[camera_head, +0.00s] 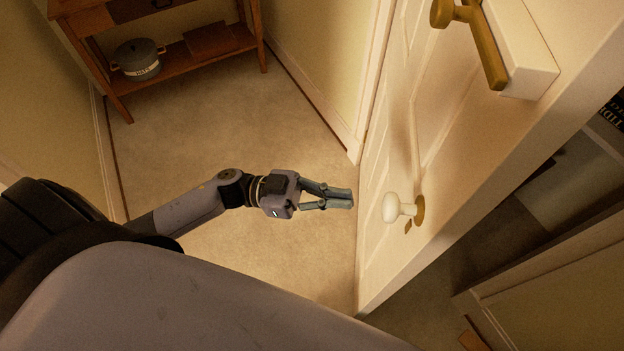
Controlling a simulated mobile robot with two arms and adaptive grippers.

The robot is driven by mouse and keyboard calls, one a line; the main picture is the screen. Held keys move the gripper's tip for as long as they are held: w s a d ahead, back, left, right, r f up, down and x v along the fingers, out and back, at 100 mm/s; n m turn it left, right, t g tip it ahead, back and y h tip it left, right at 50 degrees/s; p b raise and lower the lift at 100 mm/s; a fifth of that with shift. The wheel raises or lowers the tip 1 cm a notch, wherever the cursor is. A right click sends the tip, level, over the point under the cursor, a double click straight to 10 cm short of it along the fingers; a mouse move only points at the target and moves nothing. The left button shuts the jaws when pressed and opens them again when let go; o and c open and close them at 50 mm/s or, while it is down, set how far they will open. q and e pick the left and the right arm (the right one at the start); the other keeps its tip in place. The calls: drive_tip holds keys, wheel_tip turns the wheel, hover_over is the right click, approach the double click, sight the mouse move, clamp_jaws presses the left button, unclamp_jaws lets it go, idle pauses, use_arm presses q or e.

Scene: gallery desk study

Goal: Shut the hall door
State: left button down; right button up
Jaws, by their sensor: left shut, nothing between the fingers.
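The hall door (440,140) is a pale cream panelled door on the right, standing open, its free edge towards me. A white round knob (392,207) on a brass plate sits low on its face. A brass lever handle (484,50) and a white lock box (525,55) are higher up. My left gripper (350,199) is shut and empty. Its fingertips appear just left of the door face and the knob; I cannot tell whether they touch the door. My right gripper is not in view.
A wooden shelf unit (185,50) with a grey pot (138,60) stands at the upper left. The beige carpet (215,140) between it and the door is clear. Beyond the door's edge at right is a darker space with a pale wall (560,300).

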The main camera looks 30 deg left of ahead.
use_arm(q)
drive_tip(key=shift+p+x, duration=0.65)
drive_tip(key=shift+x, duration=1.85)
